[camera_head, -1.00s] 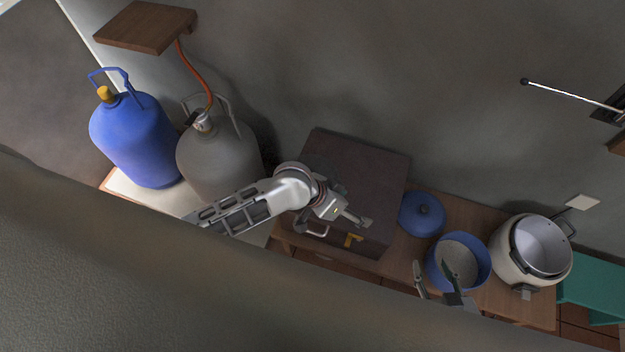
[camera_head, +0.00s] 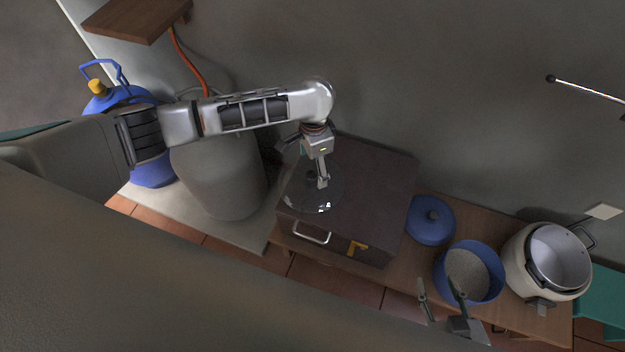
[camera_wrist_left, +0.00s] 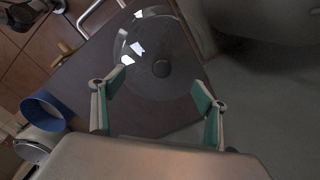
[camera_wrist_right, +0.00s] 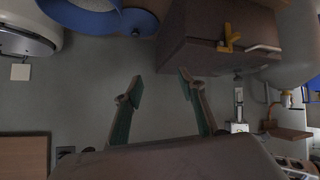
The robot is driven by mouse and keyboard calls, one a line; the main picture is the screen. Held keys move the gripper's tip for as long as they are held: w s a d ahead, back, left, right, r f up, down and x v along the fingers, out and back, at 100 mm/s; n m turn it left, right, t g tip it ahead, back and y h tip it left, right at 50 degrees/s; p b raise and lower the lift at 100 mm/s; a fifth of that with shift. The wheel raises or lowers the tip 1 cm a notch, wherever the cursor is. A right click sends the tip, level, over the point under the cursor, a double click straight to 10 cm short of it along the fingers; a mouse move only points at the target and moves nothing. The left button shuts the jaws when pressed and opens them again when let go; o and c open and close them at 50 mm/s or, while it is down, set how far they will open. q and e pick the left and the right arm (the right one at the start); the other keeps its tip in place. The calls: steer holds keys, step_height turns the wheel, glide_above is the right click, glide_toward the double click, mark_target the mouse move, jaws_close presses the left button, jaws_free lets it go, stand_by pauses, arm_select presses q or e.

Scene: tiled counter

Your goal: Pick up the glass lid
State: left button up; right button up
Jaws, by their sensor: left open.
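The glass lid (camera_head: 310,197) lies on top of the dark brown box (camera_head: 365,185), near its left edge; it is clear with a dark round knob. In the left wrist view the lid (camera_wrist_left: 150,62) lies beyond the fingertips, with its knob (camera_wrist_left: 161,68) roughly between their lines. My left gripper (camera_head: 322,180) is above the lid, close to the knob in the head view, open with nothing between its fingers (camera_wrist_left: 155,92). My right gripper (camera_head: 440,290) is in front of the blue pot, open and empty; its spread fingers also show in the right wrist view (camera_wrist_right: 158,85).
A blue pot (camera_head: 440,268) with grainy contents, a blue lid (camera_head: 428,228) and a white cooker (camera_head: 515,262) stand right of the box. A grey gas cylinder (camera_head: 215,180) and a blue one (camera_head: 150,165) stand left. The box has a metal handle (camera_head: 311,236) in front.

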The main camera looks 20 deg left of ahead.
mark_target(311, 174)
arm_select(q)
steer(key=shift+s+f, duration=0.1)
steer(key=shift+f, duration=0.45)
steer(key=shift+a+f+b, duration=0.1)
steer(key=shift+f+b, duration=0.2)
steer(key=shift+f, duration=0.05)
steer(key=f, duration=0.1)
steer(key=f+b, duration=0.1)
steer(key=shift+s+a+f, duration=0.2)
steer(key=shift+s+f, duration=0.1)
steer(key=shift+f, duration=0.05)
steer(key=shift+w+f+b, duration=0.3)
steer(key=shift+f+b, duration=0.35)
steer(key=shift+r, duration=0.15)
steer(key=shift+c, duration=1.2)
jaws_close()
arm_select(e)
steer(key=shift+w+a+f, duration=0.15)
steer(key=shift+a, duration=0.4)
